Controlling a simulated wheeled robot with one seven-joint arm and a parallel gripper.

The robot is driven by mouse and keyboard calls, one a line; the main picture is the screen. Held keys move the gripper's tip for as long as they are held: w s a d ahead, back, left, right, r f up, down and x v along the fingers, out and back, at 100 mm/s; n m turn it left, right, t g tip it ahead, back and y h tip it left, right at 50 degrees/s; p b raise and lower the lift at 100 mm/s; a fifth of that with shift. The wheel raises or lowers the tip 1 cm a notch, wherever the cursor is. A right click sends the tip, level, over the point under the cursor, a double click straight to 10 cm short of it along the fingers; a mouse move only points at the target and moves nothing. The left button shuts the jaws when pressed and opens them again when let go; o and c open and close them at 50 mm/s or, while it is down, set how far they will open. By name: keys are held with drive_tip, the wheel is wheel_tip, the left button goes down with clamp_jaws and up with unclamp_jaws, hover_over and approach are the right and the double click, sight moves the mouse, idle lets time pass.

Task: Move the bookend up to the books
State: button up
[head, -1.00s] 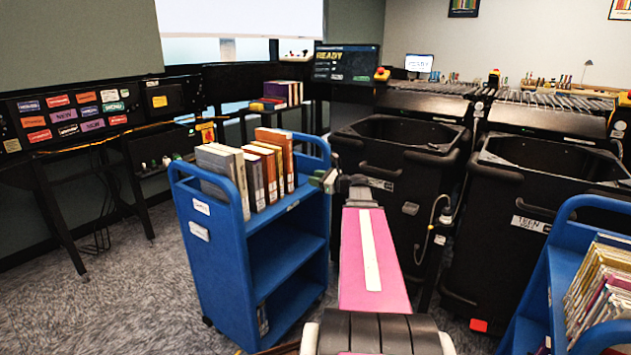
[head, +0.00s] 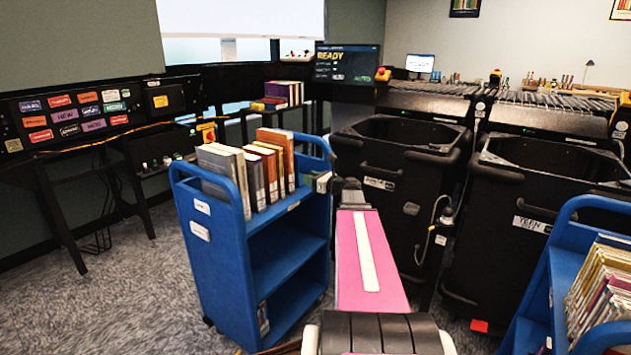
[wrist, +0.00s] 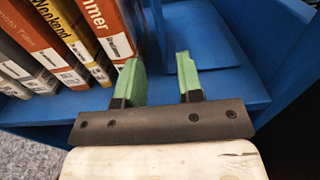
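Several upright books (head: 272,167) stand in a row on the top shelf of a blue cart (head: 215,240). In the wrist view the end book, an orange one (wrist: 103,25), is just left of my gripper (wrist: 158,80). My gripper is at the right end of the row, low over the shelf, its two green fingers apart. A thin dark upright edge beyond the fingers (wrist: 157,28), right of the orange book, looks like the bookend; its full shape is not clear. I cannot tell whether a finger touches it. In the head view my gripper (head: 318,181) hides this spot.
The cart's blue end panel (head: 318,150) rises behind my gripper. Black bins (head: 400,190) stand close on the right. Another blue cart with books (head: 570,270) is at the lower right. Bare shelf (wrist: 235,90) shows right of the fingers.

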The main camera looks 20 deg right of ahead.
drive_tip(key=x, duration=0.8)
drive_tip(key=shift+w, duration=0.15)
clamp_jaws()
